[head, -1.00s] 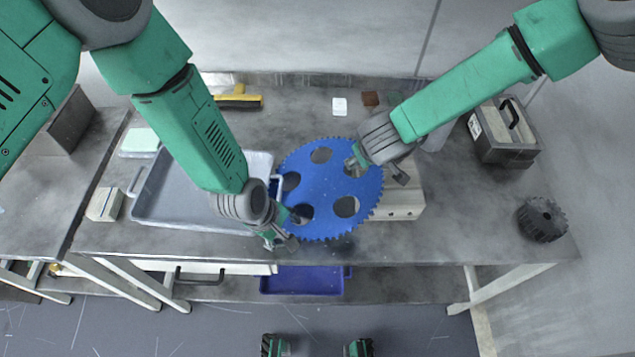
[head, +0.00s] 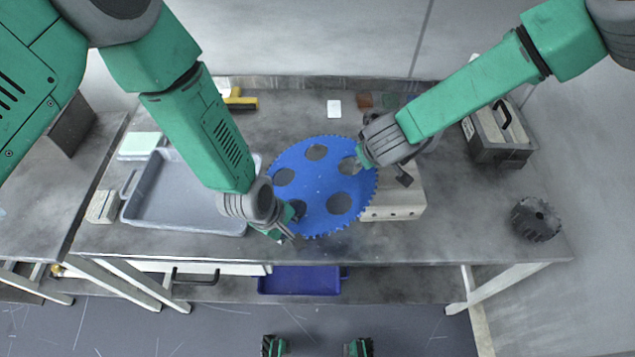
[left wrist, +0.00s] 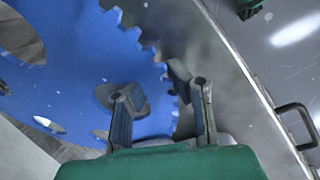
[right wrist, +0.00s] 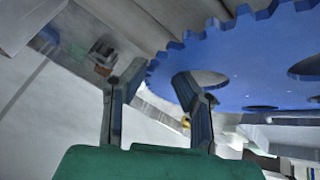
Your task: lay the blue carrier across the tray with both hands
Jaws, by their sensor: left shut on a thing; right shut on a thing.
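The blue carrier (head: 318,180) is a toothed disc with several round holes, held in the middle of the head view. My left gripper (head: 284,228) is shut on its near left rim. In the left wrist view one finger of this gripper (left wrist: 165,110) sits at a hole and the other is outside the teeth. My right gripper (head: 371,163) is shut on its right rim, partly hidden by the wrist in the head view. In the right wrist view the fingers (right wrist: 160,105) straddle the toothed rim. The grey tray (head: 170,205) lies on the table left of the carrier, partly behind my left arm.
A pale block with holes (head: 397,207) stands right of the carrier. A black gear (head: 536,219) and a grey box with a handle (head: 497,135) are at the right. A yellow-handled tool (head: 241,102) lies behind the tray. A blue bin (head: 300,280) is below the table.

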